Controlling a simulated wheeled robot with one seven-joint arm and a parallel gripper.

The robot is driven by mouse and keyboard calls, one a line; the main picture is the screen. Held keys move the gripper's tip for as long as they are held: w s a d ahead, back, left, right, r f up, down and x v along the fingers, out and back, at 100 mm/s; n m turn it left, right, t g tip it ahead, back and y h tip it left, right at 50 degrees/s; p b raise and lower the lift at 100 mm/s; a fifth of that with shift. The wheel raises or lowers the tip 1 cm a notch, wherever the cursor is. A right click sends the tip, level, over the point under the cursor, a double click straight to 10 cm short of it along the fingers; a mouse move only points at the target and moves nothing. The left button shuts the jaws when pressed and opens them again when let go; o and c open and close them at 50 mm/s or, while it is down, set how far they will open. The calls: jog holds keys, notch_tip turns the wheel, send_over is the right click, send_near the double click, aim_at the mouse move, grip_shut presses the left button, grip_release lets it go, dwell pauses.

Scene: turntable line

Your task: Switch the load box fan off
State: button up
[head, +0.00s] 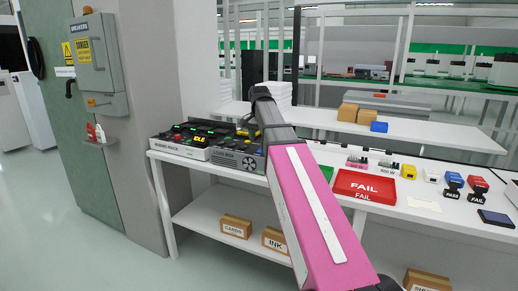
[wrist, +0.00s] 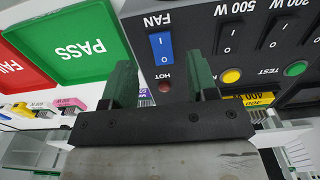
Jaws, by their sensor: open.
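The load box (head: 238,157) stands on the white bench in the head view, partly behind my arm. In the wrist view its dark panel (wrist: 205,40) fills the upper right. The blue fan switch (wrist: 161,46), a rocker marked I and O under the FAN label, lies ahead of my gripper (wrist: 163,82), between the lines of its two fingers. I cannot tell which way the rocker is pressed. My gripper is open and empty, with green fingers apart. In the head view its fingers are hidden behind my arm.
Black 500 W and 200 W switches (wrist: 228,36) sit beside the fan switch, with a red HOT lamp (wrist: 165,86), yellow button (wrist: 231,76) and green TEST button (wrist: 295,68) near. A green PASS tray (wrist: 75,45) and red FAIL tray (head: 364,185) lie beside the box.

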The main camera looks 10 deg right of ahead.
aim_at(259, 152)
jog(key=shift+f, duration=2.35)
jog(key=shift+c, duration=0.3)
